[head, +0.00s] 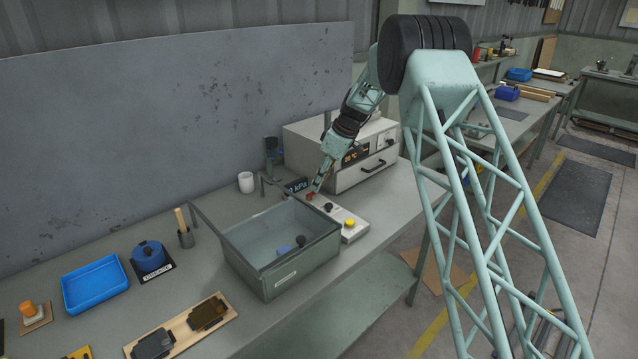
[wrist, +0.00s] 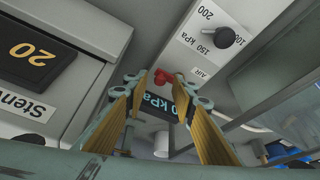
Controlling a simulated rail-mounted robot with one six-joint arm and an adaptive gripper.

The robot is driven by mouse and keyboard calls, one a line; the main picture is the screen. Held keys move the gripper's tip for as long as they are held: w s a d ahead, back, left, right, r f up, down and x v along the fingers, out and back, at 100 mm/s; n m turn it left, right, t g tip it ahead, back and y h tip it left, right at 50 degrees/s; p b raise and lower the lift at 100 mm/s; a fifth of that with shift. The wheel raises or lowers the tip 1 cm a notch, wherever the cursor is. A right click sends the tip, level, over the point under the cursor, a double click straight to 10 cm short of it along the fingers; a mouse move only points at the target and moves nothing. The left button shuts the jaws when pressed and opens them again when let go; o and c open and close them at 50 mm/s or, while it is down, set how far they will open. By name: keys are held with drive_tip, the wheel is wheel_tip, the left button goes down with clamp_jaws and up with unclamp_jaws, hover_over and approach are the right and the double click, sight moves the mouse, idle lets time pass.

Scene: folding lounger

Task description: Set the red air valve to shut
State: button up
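The red air valve (head: 310,196) is a small red handle at the far end of a white control panel (head: 337,213). In the wrist view the red valve (wrist: 162,77) shows between my fingertips, close to the right one. An "AIR" label is printed beside it. My gripper (head: 317,187) points down at the valve from above. In the wrist view my gripper (wrist: 157,77) is open, its two yellow-padded fingers on either side of the red handle. I cannot tell whether either finger touches it. A dark display (wrist: 160,104) reading "kPa" lies partly behind the fingers.
A black knob (wrist: 216,38) marked in kPa sits on the same panel, with a yellow button (head: 350,223) at its near end. A grey open tank (head: 281,277) stands close in front. A white oven-like unit (head: 350,170) stands behind my gripper. A white cup (head: 246,182) is further left.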

drive_tip(key=shift+d+r, duration=0.1)
drive_tip(key=shift+r, duration=0.05)
drive_tip(key=v, duration=1.1)
drive_tip(key=shift+r, duration=0.35)
